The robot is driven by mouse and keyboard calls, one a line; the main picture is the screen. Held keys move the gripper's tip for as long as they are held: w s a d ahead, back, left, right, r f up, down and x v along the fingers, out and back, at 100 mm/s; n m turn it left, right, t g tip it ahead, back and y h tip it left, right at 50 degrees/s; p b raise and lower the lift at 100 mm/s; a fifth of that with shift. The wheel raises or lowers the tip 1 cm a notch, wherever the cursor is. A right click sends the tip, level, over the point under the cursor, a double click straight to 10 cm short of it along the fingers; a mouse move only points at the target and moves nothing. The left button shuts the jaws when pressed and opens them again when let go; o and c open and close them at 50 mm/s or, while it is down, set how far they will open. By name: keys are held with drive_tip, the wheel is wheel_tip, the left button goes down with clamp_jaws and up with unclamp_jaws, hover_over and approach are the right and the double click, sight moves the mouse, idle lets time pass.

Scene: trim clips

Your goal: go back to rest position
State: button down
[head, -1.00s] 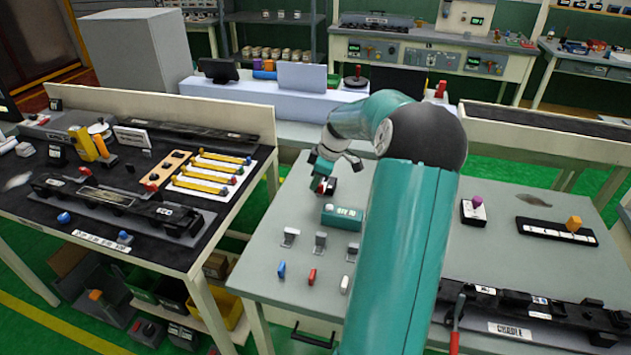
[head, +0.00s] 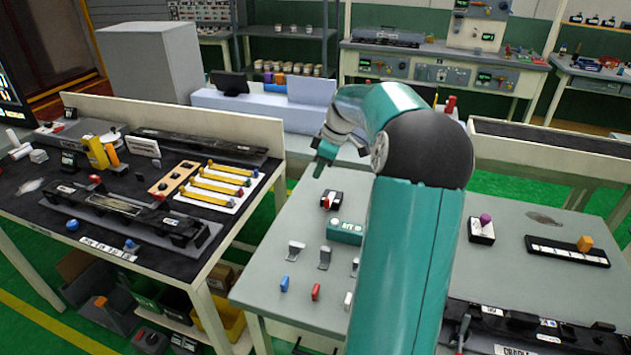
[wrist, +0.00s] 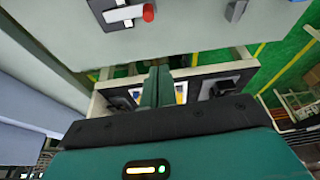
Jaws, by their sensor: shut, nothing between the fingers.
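My gripper (head: 318,169) is raised above the far left part of the grey table (head: 281,225) in the head view. Its fingers are together with nothing between them. In the wrist view the shut fingers (wrist: 157,86) point over the table edge toward the black-topped bench and the green floor. My teal arm spans the middle of the head view and hides part of the grey table.
Below my gripper are a black device with a red knob (head: 331,200) and a green box (head: 345,232). Metal clips and small blue, red and white pieces lie nearer. The black-topped bench (head: 45,190) is at left. A purple-knobbed switch (head: 482,229) sits at right.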

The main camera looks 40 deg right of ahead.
drive_tip(key=shift+r, duration=0.3)
idle(0.4)
drive_tip(key=s+a+r+m+h, duration=0.15)
drive_tip(key=a+r, duration=0.25)
drive_tip(key=a, duration=0.9)
drive_tip(key=s+a+r+m+h, duration=0.1)
drive_tip(key=s+a+r, duration=0.2)
drive_tip(key=a, duration=0.9)
drive_tip(key=s+a+f+m+t, duration=0.1)
drive_tip(key=s+a+m, duration=0.3)
drive_tip(key=s+a, duration=1)
drive_tip(key=shift+s+f+t, duration=0.35)
drive_tip(key=shift+s+t, duration=0.05)
drive_tip(key=shift+t, duration=0.3)
drive_tip(key=shift+y, duration=0.25)
